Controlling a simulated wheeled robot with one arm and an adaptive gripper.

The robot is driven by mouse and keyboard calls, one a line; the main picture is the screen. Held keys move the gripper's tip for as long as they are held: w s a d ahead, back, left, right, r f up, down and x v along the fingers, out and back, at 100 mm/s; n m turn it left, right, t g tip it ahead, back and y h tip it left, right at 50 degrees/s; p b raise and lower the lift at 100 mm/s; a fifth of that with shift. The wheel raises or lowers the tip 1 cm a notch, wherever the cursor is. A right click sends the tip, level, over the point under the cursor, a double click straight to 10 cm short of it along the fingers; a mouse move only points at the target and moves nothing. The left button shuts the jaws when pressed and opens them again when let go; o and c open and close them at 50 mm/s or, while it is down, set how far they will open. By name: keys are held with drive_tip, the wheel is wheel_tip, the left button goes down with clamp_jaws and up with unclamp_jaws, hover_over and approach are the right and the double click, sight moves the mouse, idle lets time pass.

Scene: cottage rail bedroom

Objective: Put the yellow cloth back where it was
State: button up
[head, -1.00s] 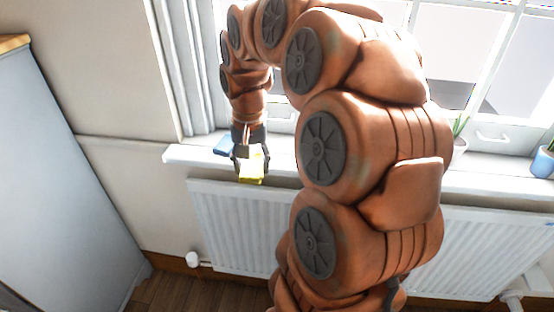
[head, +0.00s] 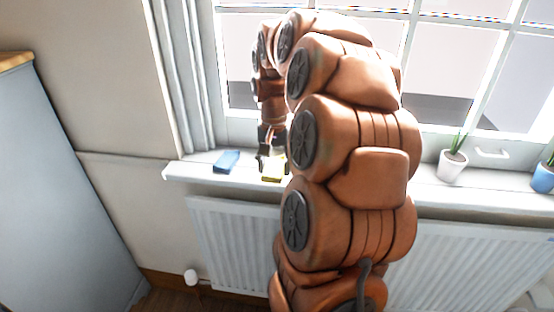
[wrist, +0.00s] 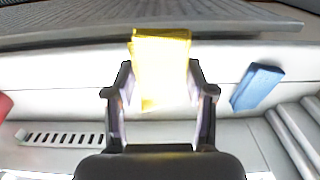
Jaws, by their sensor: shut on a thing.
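The yellow cloth (head: 274,174) is at the window sill (head: 330,182), near its front edge, partly hidden by my arm in the head view. My gripper (head: 268,160) points down and is shut on it. I cannot tell whether the cloth touches the sill.
A blue block-like thing (head: 227,161) lies on the sill to the left of my gripper. Potted plants (head: 453,166) (head: 543,178) stand further right. A radiator (head: 235,235) is below the sill. A red thing (wrist: 5,105) shows at the wrist view's left edge.

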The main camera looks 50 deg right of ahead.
sight(278, 161)
drive_tip(key=w+d, duration=0.1)
drive_tip(key=d, duration=0.1)
drive_tip(key=w+d, duration=0.1)
drive_tip(key=w, duration=0.1)
drive_tip(key=w+d+p, duration=0.1)
drive_tip(key=d, duration=0.1)
drive_tip(key=shift+w+d+f, duration=0.15)
drive_tip(key=shift+d+f, duration=0.2)
drive_tip(key=shift+f+p, duration=0.4)
drive_tip(key=shift+f, duration=1.3)
drive_tip(key=shift+f, duration=0.2)
drive_tip(key=o, duration=1.2)
drive_tip(key=shift+r, duration=0.1)
wheel_tip(278, 161, up, 12)
drive_tip(key=shift+r+b, duration=0.1)
drive_tip(key=shift+b, duration=0.7)
drive_tip(key=shift+a, duration=0.15)
